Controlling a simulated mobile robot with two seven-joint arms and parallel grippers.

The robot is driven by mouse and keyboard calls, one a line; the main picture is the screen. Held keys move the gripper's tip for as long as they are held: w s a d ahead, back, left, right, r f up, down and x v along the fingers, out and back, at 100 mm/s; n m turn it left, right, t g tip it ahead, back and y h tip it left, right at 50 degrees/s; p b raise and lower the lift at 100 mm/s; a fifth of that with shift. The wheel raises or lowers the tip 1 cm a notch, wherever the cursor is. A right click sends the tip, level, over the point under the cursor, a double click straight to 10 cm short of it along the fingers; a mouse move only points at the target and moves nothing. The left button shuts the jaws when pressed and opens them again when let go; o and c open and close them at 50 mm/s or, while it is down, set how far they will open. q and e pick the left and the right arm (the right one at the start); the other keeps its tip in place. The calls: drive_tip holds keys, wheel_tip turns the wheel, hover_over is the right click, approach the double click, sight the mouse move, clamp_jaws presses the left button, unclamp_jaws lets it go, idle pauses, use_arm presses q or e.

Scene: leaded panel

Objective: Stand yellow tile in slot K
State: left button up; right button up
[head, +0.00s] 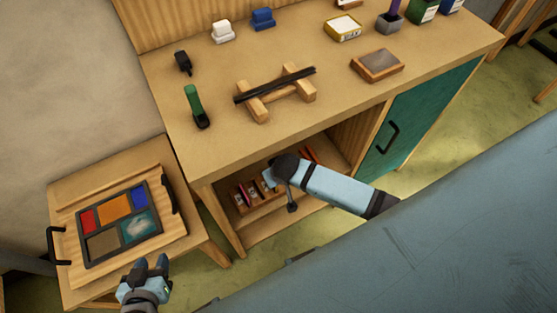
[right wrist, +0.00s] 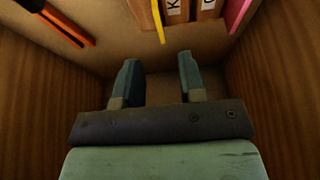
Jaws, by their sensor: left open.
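The yellow tile (right wrist: 158,22) shows edge-on as a thin strip at the top of the right wrist view. It stands between two wooden blocks of the rack (right wrist: 207,12), just left of a block labelled K (right wrist: 173,8), and sticks out from it. My right gripper (right wrist: 160,82) is open and empty, its fingers apart and short of the tile. In the head view my right arm reaches into the cabinet's open compartment, and its fingers are hidden there; the rack (head: 241,196) shows beside it. My left gripper (head: 151,264) is open and empty at the panel board's front edge.
A pink tile (right wrist: 237,14) stands at the rack's right. An orange and black tool (right wrist: 60,24) lies at upper left. Wooden side walls (right wrist: 28,105) close in on both sides. The leaded panel (head: 119,224) lies on the low table. The green door (head: 408,131) is right of the compartment.

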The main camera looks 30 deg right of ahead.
drive_tip(key=v, duration=0.3)
drive_tip(key=shift+s+r, duration=0.15)
drive_tip(key=shift+r, duration=0.2)
drive_tip(key=shift+s, duration=0.1)
